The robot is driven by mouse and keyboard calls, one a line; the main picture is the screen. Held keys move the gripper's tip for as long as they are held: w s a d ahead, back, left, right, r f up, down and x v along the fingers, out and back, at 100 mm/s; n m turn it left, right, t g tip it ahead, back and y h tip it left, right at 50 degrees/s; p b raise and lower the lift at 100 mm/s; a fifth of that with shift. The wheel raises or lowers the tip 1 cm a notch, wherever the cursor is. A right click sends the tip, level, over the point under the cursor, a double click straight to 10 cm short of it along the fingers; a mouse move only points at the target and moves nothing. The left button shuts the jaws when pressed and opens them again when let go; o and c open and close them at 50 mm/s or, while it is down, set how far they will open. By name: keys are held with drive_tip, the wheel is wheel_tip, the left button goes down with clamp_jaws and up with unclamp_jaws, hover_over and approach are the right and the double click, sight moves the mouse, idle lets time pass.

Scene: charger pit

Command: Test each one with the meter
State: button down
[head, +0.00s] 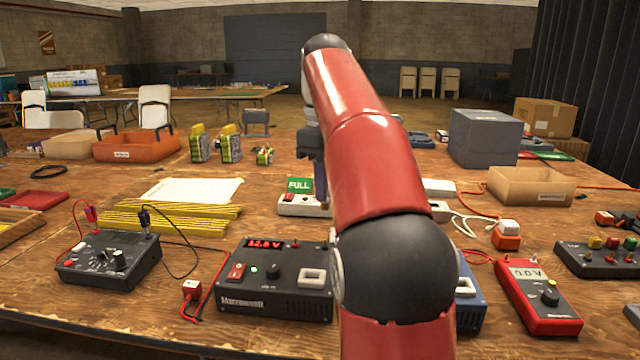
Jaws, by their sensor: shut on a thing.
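A red handheld meter (543,312) lies at the front right; its display reads about 0.0 and red leads run from it. A black bench unit (275,303) with a red display reading about 12.8 V stands front centre. Several yellow, grey and green blocks, perhaps batteries, stand mid-table: two taller ones (200,148) (231,148) and a smaller one (265,156). My gripper (321,187) points down beyond my red arm, near a green FULL sign (299,186). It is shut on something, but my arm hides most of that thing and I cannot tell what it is.
A white strip (292,207) lies by the sign. A dial box (108,262) with leads is front left. Yellow sticks (170,222) and paper lie left of centre.

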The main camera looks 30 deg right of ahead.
sight(326, 207)
drive_tip(key=shift+w+d+f, duration=0.15)
drive_tip(key=shift+f, duration=0.3)
drive_tip(key=shift+f+b, duration=0.4)
drive_tip(key=shift+f, duration=2.2)
drive_tip(key=shift+f+p, duration=0.3)
drive_tip(key=shift+f, duration=0.6)
idle(1.4)
drive_tip(key=c, duration=1)
unclamp_jaws()
drive_tip(key=shift+r, duration=0.1)
drive_tip(key=shift+r, duration=3.65)
